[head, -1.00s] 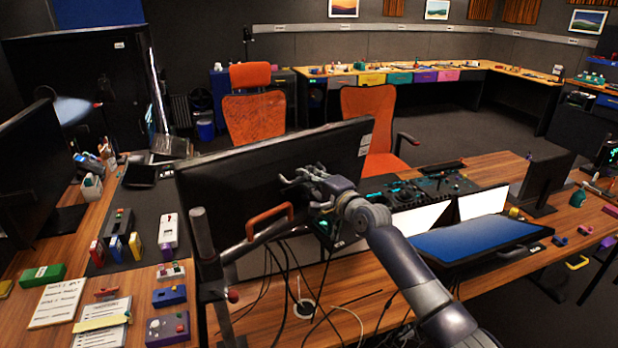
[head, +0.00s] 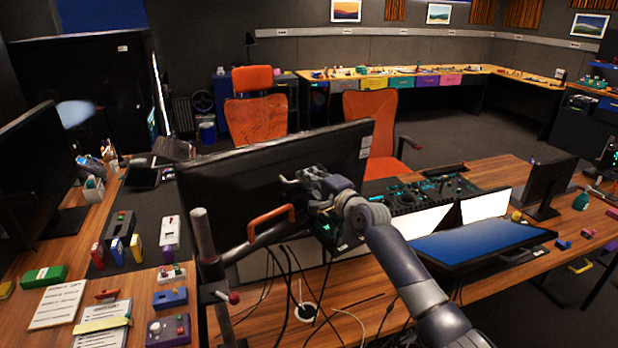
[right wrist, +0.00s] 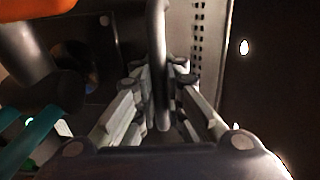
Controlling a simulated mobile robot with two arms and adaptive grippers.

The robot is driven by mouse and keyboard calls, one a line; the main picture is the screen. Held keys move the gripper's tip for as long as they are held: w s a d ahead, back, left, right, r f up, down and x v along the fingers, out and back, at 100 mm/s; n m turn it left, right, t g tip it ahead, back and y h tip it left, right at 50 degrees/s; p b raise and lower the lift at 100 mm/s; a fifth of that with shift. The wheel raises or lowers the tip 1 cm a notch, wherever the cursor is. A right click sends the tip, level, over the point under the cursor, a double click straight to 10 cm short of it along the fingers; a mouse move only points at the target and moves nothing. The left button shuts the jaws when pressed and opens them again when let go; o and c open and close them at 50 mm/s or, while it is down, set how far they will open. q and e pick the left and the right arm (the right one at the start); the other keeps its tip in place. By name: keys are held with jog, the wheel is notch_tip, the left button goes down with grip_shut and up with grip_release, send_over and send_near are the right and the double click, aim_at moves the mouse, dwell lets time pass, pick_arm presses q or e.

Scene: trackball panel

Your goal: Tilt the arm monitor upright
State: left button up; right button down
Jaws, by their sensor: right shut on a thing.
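The arm monitor (head: 225,192) is a wide black panel seen from behind in the head view, carried by a grey pole (head: 207,258) with an orange handle (head: 270,221) behind it. My right gripper (head: 300,183) is at the back of the monitor, right of the orange handle. The monitor's screen side faces away and is hidden. My left gripper is not in view.
A wooden desk carries a blue-screened panel (head: 475,243), a control deck (head: 425,194) and a small monitor (head: 546,186) at right. Cables (head: 300,285) hang below the arm monitor. Orange chairs (head: 258,121) stand beyond the desk.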

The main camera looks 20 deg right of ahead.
jog(key=shift+w+r, duration=0.15)
jog(key=shift+r, duration=0.35)
jog(key=shift+w, duration=0.2)
jog(key=shift+w+r, duration=0.1)
jog(key=c, duration=1.7)
grip_release()
jog(key=shift+a+f, duration=0.1)
jog(key=shift+f, duration=0.15)
jog(key=shift+f, duration=0.1)
jog(key=shift+s+f, duration=0.1)
jog(key=shift+s, duration=0.35)
jog(key=v, duration=1.1)
